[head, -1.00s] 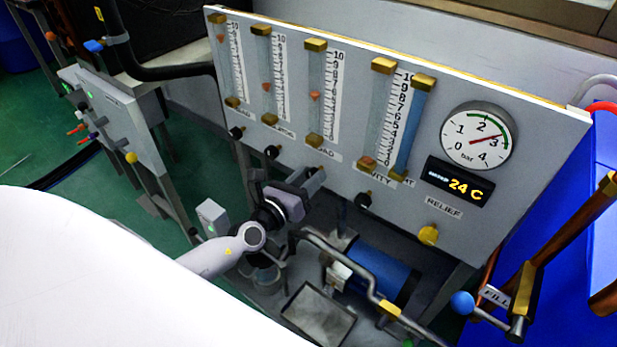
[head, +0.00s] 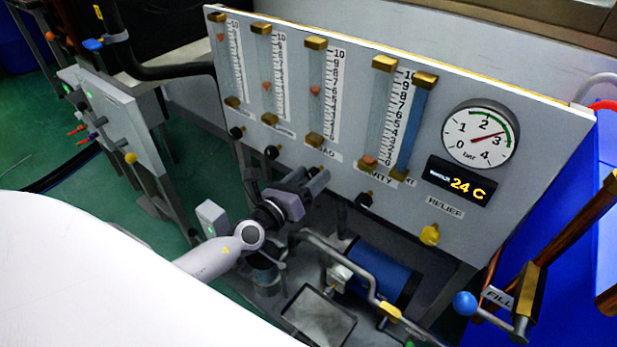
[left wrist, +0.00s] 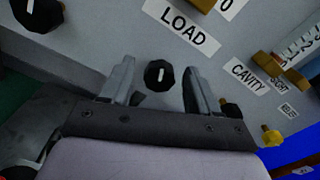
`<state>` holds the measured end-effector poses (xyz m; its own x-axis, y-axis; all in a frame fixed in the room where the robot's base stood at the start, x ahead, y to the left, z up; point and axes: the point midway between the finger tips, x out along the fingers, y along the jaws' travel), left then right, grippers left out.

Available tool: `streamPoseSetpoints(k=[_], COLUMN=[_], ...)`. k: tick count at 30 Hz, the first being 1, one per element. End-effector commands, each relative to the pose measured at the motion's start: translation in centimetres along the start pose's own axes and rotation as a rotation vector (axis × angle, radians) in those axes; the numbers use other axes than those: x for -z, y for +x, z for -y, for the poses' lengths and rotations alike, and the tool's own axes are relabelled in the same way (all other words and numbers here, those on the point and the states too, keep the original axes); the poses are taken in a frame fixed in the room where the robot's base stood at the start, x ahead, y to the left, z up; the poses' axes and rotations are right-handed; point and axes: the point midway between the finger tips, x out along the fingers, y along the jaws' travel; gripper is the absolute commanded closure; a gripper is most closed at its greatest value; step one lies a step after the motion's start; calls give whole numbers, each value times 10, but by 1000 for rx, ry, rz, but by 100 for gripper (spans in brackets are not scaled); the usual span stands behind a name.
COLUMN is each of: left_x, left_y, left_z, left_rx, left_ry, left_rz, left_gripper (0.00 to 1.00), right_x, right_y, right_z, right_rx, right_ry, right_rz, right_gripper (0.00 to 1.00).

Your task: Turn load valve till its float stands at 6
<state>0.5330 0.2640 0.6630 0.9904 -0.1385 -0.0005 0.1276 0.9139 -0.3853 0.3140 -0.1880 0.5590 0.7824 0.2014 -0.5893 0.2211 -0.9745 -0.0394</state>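The load valve is a black knob (left wrist: 158,74) with a white mark, under the LOAD label (left wrist: 183,27) in the left wrist view. In the head view my gripper hides it. My left gripper (head: 312,182) is at the panel there. In the left wrist view its two fingers (left wrist: 158,84) stand apart on either side of the knob, with a gap on both sides. The load tube (head: 316,110) is third from the left. My right gripper is not seen.
Neighbouring black knobs (head: 271,152) and (head: 364,199) sit left and right of the gripper. A yellow relief knob (head: 429,235) is farther right. A bent pipe (head: 345,262) and a blue cylinder (head: 378,272) lie below. The pressure gauge (head: 481,134) reads near 3.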

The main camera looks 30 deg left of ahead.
Motion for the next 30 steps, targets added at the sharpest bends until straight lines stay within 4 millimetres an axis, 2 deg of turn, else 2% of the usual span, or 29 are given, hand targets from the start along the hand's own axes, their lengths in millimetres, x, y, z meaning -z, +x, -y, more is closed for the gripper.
streamPoseSetpoints(k=[7,15,21,30], left_x=[1,1,1,0], left_y=[-9,-47,-66,-72], left_z=[0,0,0,0], left_rx=[0,1,0,0], left_ry=[1,1,1,0], left_rz=[-2,-4,-1,1], left_gripper=[39,39,39,39], right_x=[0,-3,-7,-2], right_y=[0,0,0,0], right_z=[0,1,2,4], right_rx=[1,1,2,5], right_ry=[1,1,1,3], right_rz=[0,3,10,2], right_gripper=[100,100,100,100])
